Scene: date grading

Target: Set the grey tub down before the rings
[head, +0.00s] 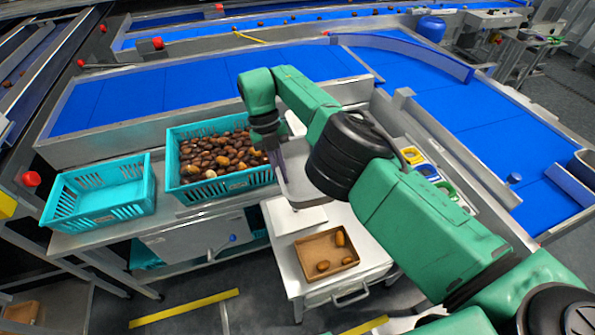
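The grey tub (296,187) is right of the date crate, above or on the white cart top; I cannot tell whether it touches. My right gripper (277,160) points down at the tub's left wall. Its fingertips overlap the rim, and their closure is not clear. My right forearm hides the tub's right part. The rings lie to the right behind my arm: a yellow ring (413,156), a blue ring (428,171) and a green ring (447,188), in a row. My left gripper is not in view.
A turquoise crate of dates (176,180) stands left of the tub, with an empty turquoise crate (65,207) farther left. A brown tray (305,256) with a few dates sits on the cart's front. Blue conveyor belts (200,80) run behind.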

